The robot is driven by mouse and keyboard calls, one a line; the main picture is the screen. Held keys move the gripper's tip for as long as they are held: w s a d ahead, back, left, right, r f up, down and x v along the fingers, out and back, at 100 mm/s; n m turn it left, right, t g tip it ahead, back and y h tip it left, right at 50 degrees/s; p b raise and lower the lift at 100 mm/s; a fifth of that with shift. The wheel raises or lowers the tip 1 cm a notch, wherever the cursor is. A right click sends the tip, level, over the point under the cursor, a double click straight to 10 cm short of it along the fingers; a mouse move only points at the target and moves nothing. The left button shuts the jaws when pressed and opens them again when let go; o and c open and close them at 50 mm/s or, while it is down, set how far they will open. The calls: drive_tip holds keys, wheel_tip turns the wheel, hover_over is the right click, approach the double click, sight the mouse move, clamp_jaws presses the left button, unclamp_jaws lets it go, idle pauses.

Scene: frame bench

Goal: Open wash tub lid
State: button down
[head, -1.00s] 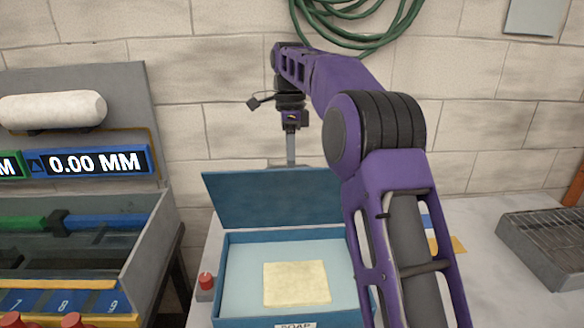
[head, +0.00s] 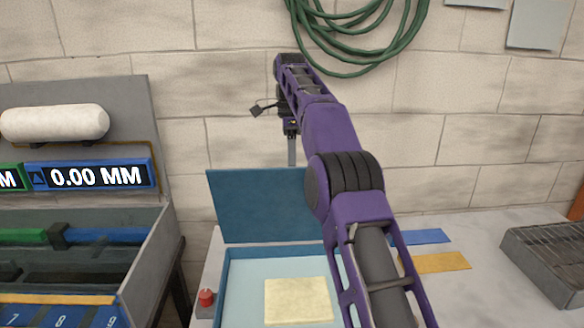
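The blue wash tub (head: 226,285) stands on the bench, with pale water and a cream block or sponge inside. Its blue lid (head: 260,206) stands up, tilted back behind the tub, so the tub is open. My purple arm reaches over the tub's right side.
A red knob (head: 205,298) sits left of the tub. A grey machine with a 0.00 MM display (head: 97,176) is at left. A wire rack tray (head: 550,250) is at right. Blue (head: 418,237) and yellow (head: 436,262) strips lie on the bench. A green hose (head: 375,40) hangs on the wall.

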drive_tip(key=shift+f, duration=0.4)
drive_tip(key=c, duration=0.8)
unclamp_jaws()
drive_tip(key=shift+w, duration=0.2)
drive_tip(key=shift+c, duration=0.2)
drive_tip(key=shift+r, duration=0.15)
drive_tip(key=shift+s, duration=0.2)
